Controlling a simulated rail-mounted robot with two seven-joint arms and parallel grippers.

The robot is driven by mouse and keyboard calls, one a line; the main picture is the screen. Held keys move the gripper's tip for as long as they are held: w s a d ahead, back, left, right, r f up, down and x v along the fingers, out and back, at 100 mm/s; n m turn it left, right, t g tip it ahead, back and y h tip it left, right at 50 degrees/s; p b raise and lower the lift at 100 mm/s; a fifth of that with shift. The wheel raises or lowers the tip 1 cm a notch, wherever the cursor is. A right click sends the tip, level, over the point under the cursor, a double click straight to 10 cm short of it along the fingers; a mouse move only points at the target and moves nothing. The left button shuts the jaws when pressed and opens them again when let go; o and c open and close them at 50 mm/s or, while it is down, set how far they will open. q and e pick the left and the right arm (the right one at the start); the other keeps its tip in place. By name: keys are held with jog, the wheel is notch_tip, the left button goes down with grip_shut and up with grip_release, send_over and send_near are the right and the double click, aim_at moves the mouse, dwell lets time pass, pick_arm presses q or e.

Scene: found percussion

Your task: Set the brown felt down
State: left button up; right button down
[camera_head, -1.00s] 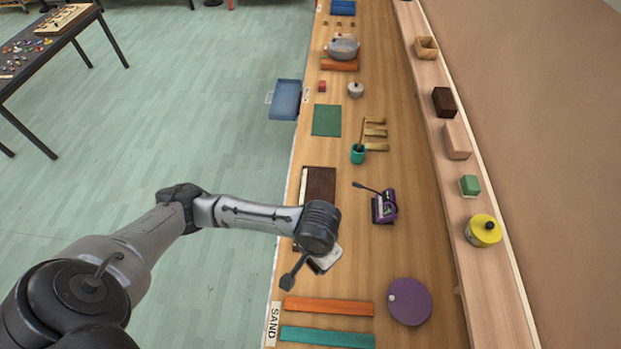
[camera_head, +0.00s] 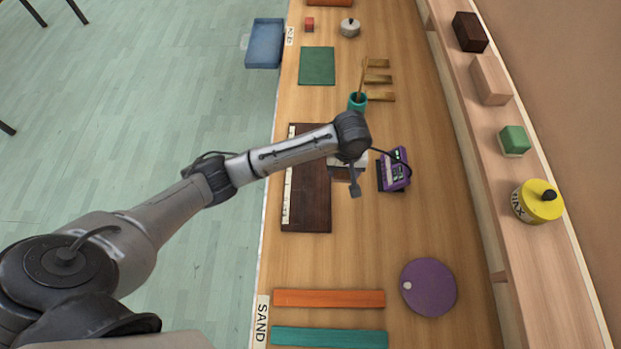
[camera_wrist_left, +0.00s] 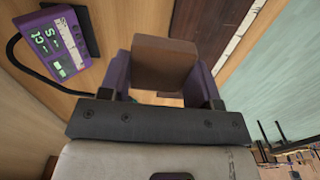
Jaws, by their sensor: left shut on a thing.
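The brown felt (camera_wrist_left: 165,62) is a brown block-like piece between the purple fingers of my left gripper (camera_wrist_left: 163,80) in the left wrist view. The gripper is shut on it. In the head view my left gripper (camera_head: 347,166) is over the bench, between a dark brown board and a purple device. The wrist hides most of the fingers there. A bit of brown shows under the hand (camera_head: 341,174). I cannot tell whether the felt touches the bench. My right gripper is not in view.
The dark board (camera_head: 307,205) lies left of the gripper. The purple device (camera_head: 396,170) with a cable stands close on the right. A teal cup (camera_head: 357,101) with a stick is beyond. Orange (camera_head: 328,298) and teal strips and a purple disc (camera_head: 428,287) lie nearer. Bench between is clear.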

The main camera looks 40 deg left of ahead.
pick_arm(q)
jog(key=shift+w+f, duration=0.35)
jog(key=shift+f, duration=0.3)
jog(key=shift+w+a+f+b, duration=0.15)
jog(key=shift+a+f+b, duration=0.1)
jog(key=shift+f+b, duration=0.1)
send_over(310, 171)
jog(key=shift+n, duration=0.3)
notch_tip(310, 171, down, 7)
jog(key=shift+d+r, duration=0.1)
jog(key=shift+r, duration=0.05)
jog(key=shift+f+b, duration=0.35)
jog(key=shift+f, duration=1.65)
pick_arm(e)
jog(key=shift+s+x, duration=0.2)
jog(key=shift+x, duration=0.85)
pick_arm(q)
jog(key=o, duration=1)
jog(key=shift+f, duration=0.1)
